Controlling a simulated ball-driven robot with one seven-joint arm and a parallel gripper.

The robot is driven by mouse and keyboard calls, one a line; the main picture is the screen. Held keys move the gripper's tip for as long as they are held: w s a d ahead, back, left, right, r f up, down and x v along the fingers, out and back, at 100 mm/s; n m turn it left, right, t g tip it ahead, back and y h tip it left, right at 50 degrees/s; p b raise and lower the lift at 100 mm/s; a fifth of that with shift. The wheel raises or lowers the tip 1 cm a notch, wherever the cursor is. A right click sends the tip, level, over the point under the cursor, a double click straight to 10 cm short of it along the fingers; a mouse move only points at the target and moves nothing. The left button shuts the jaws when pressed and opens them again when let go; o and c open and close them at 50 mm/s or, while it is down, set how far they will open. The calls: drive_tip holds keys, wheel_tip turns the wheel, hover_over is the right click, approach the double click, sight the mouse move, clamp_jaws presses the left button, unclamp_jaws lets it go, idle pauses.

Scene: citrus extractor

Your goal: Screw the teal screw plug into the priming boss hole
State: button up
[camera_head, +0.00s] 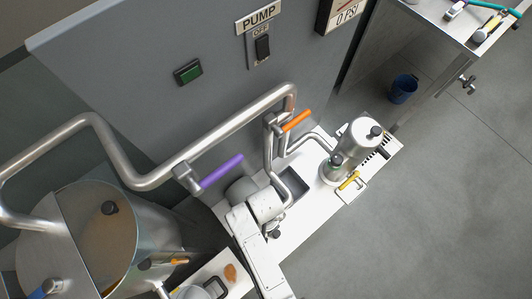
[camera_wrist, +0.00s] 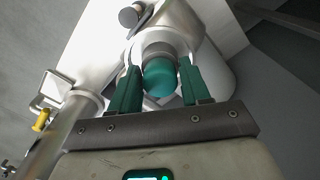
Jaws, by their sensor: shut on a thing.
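In the wrist view the teal screw plug (camera_wrist: 160,78) sits between the two dark green fingers of my gripper (camera_wrist: 162,85), which are shut on it. Its rounded end faces the camera. Just beyond it is a grey metal collar, the priming boss (camera_wrist: 158,48), on a shiny metal body. The plug appears in line with the boss; its far end is hidden, so I cannot tell how deep it sits. In the head view my gripper cannot be made out clearly.
A metal canister (camera_head: 360,138) with a black knob stands on the white counter (camera_head: 300,229), near a yellow handle (camera_head: 349,181). Orange (camera_head: 297,120) and purple (camera_head: 222,173) levers sit on the pipes. A large steel tank (camera_head: 150,225) is at left.

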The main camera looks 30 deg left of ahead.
drive_tip(key=shift+m, duration=0.9)
drive_tip(key=shift+m, duration=0.9)
drive_tip(key=shift+m, duration=0.8)
drive_tip(key=o, duration=0.5)
